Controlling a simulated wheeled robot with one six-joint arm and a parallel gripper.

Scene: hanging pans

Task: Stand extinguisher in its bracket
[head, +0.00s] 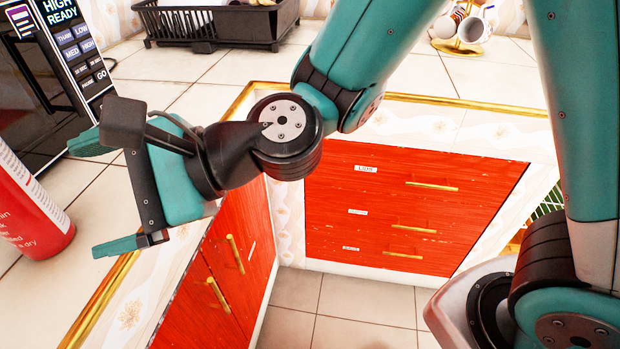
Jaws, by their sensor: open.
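A red cylinder with a white label (30,205) stands on the tiled counter at the left edge of the head view, partly cut off by the frame. It looks like the extinguisher; its top is out of view. My gripper (98,196) is open and empty, with its two teal fingers spread and pointing left toward the cylinder. A gap shows between the fingers and the cylinder. No bracket can be made out.
A black microwave (60,70) stands behind my gripper at the upper left. A black dish rack (215,25) and a gold mug stand (462,35) are at the back. Red cabinets with gold handles (412,205) are below the gold-edged counter (90,315). The tiled floor (345,305) is clear.

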